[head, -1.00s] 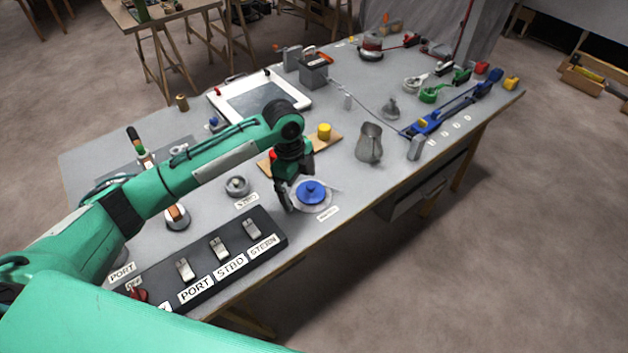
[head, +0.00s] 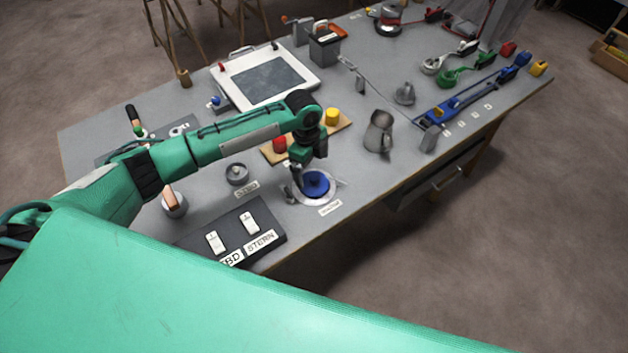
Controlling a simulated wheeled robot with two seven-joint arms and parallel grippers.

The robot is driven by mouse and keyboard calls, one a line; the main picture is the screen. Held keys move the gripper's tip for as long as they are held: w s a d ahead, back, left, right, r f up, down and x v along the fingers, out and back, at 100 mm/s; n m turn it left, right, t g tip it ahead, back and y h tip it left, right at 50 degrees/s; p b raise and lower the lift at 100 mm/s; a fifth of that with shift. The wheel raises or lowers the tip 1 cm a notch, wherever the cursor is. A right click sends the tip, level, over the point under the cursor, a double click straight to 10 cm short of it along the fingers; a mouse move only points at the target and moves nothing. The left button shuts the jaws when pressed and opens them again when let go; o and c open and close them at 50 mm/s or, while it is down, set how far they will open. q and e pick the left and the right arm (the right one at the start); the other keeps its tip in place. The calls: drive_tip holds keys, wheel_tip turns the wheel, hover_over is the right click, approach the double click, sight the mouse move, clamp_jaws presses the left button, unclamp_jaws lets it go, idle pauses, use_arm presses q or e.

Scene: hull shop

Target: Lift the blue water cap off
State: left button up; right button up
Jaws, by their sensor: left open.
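The blue water cap (head: 316,185) sits on a round pale plate (head: 304,199) near the front edge of the workbench, with a small label in front. My left gripper (head: 304,184) points down at the cap from behind and to its left. It is open, with one finger showing at the cap's left side. The gripper hides the cap's back left part, and I cannot tell whether the fingers touch it. My right gripper is out of view.
A dark switch panel (head: 268,222) lies left of the cap. A board with a red and a yellow knob (head: 332,116) is behind my gripper. A metal jug (head: 379,132) stands to the right. Bare bench lies between jug and cap.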

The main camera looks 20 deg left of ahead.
sight(313, 178)
use_arm(q)
drive_tip(key=shift+s+d+f+p, duration=0.15)
drive_tip(key=shift+s+f+p, duration=0.05)
drive_tip(key=shift+f+p, duration=0.25)
drive_tip(key=shift+s+d+f+p, duration=0.1)
drive_tip(key=shift+s+f+p, duration=0.15)
drive_tip(key=shift+f, duration=0.25)
wheel_tip(313, 178, down, 2)
drive_tip(key=shift+d+f+p, duration=0.15)
drive_tip(key=shift+f+p, duration=0.05)
drive_tip(key=shift+p, duration=0.1)
drive_tip(key=shift+f, duration=0.25)
drive_tip(key=c, duration=0.8)
drive_tip(key=shift+c, duration=0.7)
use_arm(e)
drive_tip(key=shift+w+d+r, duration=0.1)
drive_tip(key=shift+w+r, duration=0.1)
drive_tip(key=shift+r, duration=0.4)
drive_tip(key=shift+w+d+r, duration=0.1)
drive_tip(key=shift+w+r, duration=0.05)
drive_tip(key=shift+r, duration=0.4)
